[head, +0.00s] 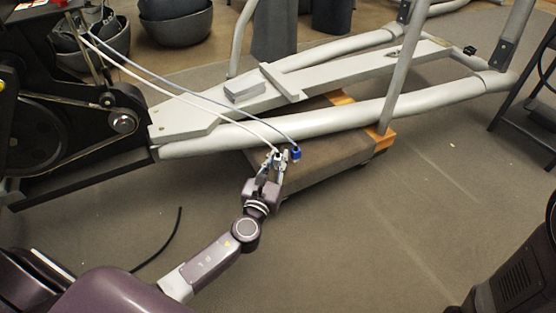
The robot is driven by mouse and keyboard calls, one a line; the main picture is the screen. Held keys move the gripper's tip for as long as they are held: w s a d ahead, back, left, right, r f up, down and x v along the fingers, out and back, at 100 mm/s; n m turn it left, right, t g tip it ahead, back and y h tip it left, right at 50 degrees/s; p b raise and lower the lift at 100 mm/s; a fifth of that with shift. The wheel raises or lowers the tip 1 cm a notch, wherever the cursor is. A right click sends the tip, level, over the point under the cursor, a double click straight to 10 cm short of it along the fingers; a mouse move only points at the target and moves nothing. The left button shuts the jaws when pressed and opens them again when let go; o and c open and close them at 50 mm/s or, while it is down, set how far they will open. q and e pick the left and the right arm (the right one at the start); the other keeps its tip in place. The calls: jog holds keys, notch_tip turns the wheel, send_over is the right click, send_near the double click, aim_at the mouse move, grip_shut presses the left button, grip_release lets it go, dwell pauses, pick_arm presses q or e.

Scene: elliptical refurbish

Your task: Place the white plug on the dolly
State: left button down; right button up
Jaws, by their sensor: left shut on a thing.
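My left gripper (274,167) is at the near left corner of the dolly and shut on the white plug (283,156) at the end of a white cable. The fingers hide part of the plug. A blue plug (295,154) on a blue-grey cable hangs right beside it. The dolly (335,160) is low, with a grey-brown carpeted top and orange wooden ends (382,139). It sits under the grey frame of the elliptical. The held plug appears over or just at the dolly's near edge; its height above the top is hard to tell.
The elliptical's grey tubes (320,122) and flat rail (340,74) pass over the dolly. Its black drive housing with a pulley (122,122) stands at left. A loose black cable (172,240) lies on the floor. The floor in front of the dolly is clear.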

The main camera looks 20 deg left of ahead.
pick_arm(q)
jog(key=shift+f, duration=0.15)
jog(key=c, duration=1.9)
grip_release()
